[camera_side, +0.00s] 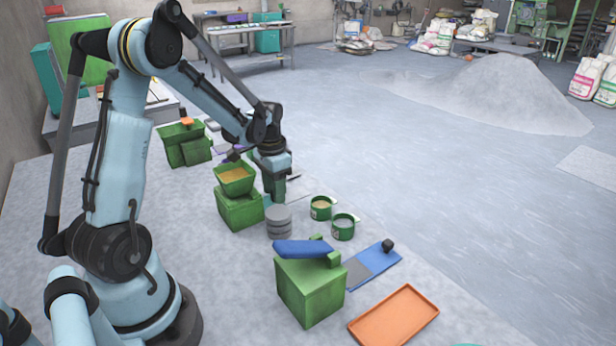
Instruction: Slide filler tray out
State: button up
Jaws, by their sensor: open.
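My gripper (276,197) points down just right of a green box-shaped unit (240,208). That unit carries a green hopper (235,186) with tan powder in it. The gripper's jaws are small in this view. I see nothing held between them. I cannot make out a separate tray on the hopper unit; the gripper hides part of its right side. An orange shallow tray (396,316) lies flat and empty at the front right, well apart from the gripper. I cannot tell which of these is the filler tray.
A grey stack of discs (279,222) stands just in front of the gripper. Two green tubs (321,208) (343,227) stand to its right. A green block with a blue top (310,287) and a blue board (374,266) are nearer. A powder heap (505,95) lies far right.

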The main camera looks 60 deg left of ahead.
grip_shut()
jog(key=shift+w, duration=5.1)
jog(key=shift+c, duration=0.2)
grip_release()
jog(key=shift+r, duration=0.15)
notch_tip(320, 180, up, 7)
jog(key=shift+r, duration=0.15)
jog(key=shift+d, duration=0.1)
jog(key=s+d+r+t, duration=0.2)
jog(key=s+d+r, duration=0.25)
jog(key=d, duration=0.25)
jog(key=s+d+r+t, duration=0.3)
jog(key=s+d, duration=0.2)
jog(key=d, duration=0.3)
jog(key=s+d+f+t, duration=0.2)
jog(key=s+d, duration=0.2)
jog(key=s, duration=0.2)
jog(key=shift+s+d+f, duration=0.2)
jog(key=shift+d+f, duration=0.1)
jog(key=shift+d, duration=0.1)
